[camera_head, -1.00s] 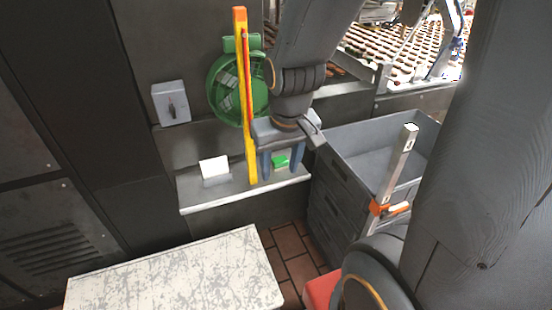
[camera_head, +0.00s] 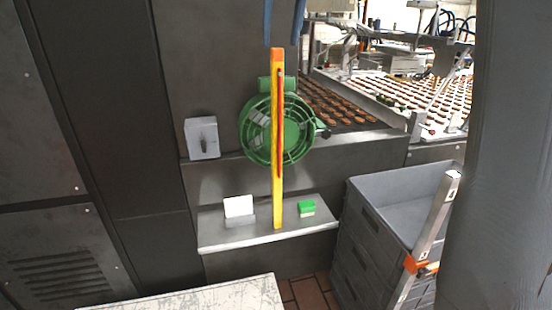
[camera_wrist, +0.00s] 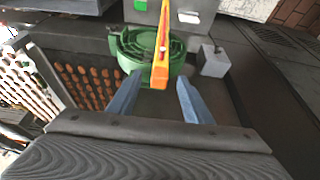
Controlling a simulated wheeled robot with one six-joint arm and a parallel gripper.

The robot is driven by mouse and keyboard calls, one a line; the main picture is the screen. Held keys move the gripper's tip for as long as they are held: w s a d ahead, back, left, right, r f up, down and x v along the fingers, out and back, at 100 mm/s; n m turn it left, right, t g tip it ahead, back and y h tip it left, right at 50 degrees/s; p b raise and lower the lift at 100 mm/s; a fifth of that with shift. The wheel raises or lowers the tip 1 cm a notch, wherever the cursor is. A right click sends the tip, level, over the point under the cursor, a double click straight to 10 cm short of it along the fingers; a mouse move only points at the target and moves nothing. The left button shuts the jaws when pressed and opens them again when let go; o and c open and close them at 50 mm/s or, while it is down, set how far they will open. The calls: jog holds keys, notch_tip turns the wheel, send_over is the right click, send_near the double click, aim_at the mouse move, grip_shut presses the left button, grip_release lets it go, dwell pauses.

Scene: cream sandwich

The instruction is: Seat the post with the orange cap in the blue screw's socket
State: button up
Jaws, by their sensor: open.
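The tall yellow post (camera_head: 278,150) with the orange cap (camera_head: 277,55) stands upright in front of the green fan; its lower end appears to meet the metal shelf. I see no blue screw or socket in either view. My gripper (camera_head: 284,40) shows only as two blue fingers at the top of the head view, just above the cap. In the wrist view my gripper (camera_wrist: 158,80) is open and empty. The cap (camera_wrist: 160,77) shows between the fingertips, with a gap on both sides; I cannot tell how far beyond them it lies.
The green fan (camera_head: 262,130) is behind the post. A grey switch box (camera_head: 202,138) is left. Grey crates (camera_head: 365,215) and a metal bar with an orange clamp (camera_head: 436,220) are right.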

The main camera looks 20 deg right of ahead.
aim_at(277, 53)
jog(key=shift+w+r, duration=0.2)
jog(key=shift+r, duration=0.4)
jog(key=shift+p+x, duration=1.6)
jog(key=shift+x, duration=2.1)
jog(key=shift+w+r, duration=0.1)
jog(key=shift+w, duration=0.05)
grip_shut()
jog(key=shift+r, duration=0.15)
